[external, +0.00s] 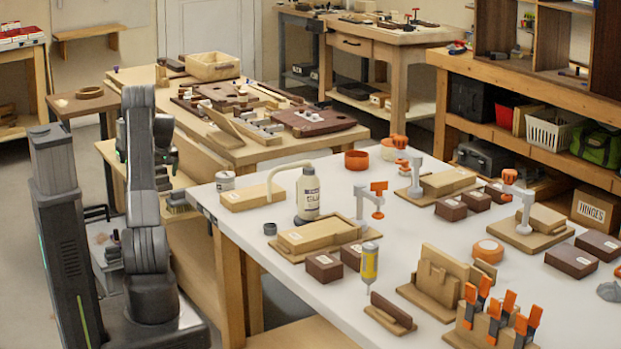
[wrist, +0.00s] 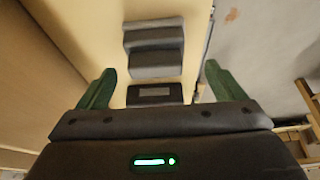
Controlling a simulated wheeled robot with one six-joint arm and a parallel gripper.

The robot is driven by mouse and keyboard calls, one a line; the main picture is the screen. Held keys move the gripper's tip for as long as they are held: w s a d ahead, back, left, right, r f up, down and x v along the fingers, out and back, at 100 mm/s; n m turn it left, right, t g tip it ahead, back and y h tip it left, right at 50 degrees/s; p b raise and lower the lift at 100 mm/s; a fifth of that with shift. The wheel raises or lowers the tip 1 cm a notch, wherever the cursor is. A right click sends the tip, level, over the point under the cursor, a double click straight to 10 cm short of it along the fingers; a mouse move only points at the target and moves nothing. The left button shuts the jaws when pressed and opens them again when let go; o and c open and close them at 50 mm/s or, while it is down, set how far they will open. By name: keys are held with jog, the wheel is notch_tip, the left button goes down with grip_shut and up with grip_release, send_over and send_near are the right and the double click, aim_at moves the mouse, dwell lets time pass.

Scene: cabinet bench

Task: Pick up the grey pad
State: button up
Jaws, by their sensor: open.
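The wrist view shows a light grey pad-like piece with a stepped or folded top; its upper part (wrist: 153,36) and lower part (wrist: 156,65) may be two separate pads. It lies on a pale wooden surface (wrist: 90,30). Below it is a darker block (wrist: 155,95) with a light label, partly hidden by my gripper body. My gripper (wrist: 160,70) is open, its green fingers on either side of these pieces, with nothing between them held. I cannot tell the height gap. In the external view small grey items (external: 177,198) sit on a low wooden shelf beside my arm.
A wooden bench (external: 245,153) crowded with parts stands behind the arm. A white-topped table (external: 250,220) with blocks, clamps and a glue bottle (external: 308,195) is to the right. In the wrist view, the wooden surface ends at right, with floor beyond.

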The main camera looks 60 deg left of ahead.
aim_at(161, 180)
jog(key=x, duration=0.4)
jog(key=shift+w+f+b, duration=0.1)
jog(key=shift+w+b, duration=0.15)
jog(key=shift+b, duration=0.1)
jog(key=shift+c, duration=0.4)
jog(key=c, duration=1)
